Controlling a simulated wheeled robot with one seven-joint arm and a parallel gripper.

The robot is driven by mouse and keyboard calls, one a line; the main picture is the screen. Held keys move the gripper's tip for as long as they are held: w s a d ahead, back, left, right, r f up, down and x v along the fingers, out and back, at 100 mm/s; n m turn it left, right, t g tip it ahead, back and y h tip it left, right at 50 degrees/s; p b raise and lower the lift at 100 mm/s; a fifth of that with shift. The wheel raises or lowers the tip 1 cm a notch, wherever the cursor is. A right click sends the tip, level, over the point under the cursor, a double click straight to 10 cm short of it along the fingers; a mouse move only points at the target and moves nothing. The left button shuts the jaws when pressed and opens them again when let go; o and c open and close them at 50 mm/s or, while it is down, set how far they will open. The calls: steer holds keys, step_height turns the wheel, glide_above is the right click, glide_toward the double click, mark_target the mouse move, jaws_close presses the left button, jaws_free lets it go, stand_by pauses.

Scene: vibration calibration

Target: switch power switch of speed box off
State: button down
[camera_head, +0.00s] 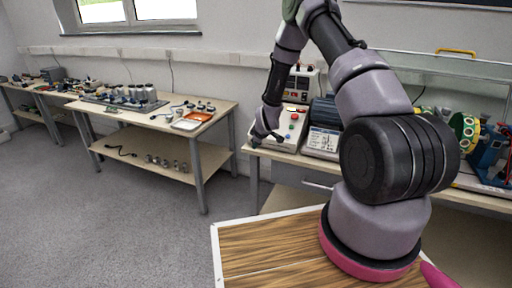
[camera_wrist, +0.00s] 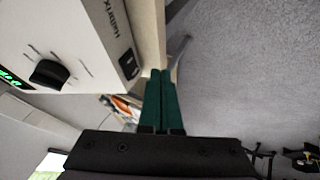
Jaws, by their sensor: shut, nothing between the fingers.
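I cannot tell the switch's position. My gripper (camera_wrist: 162,73) has its green fingers together, empty and apart from the switch in the picture. In the head view my gripper (camera_head: 262,138) is low at the left end of the right bench, beside a white box with coloured buttons (camera_head: 292,128).
The right bench (camera_head: 284,157) also carries a dark motor unit and a taller panel box (camera_head: 301,83) behind. A left bench (camera_head: 222,105) holds metal parts and an orange tray (camera_head: 192,120). Grey floor between the benches is clear.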

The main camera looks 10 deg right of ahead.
steer(key=v, duration=0.8)
steer(key=shift+s+r, duration=0.3)
steer(key=shift+d, duration=0.1)
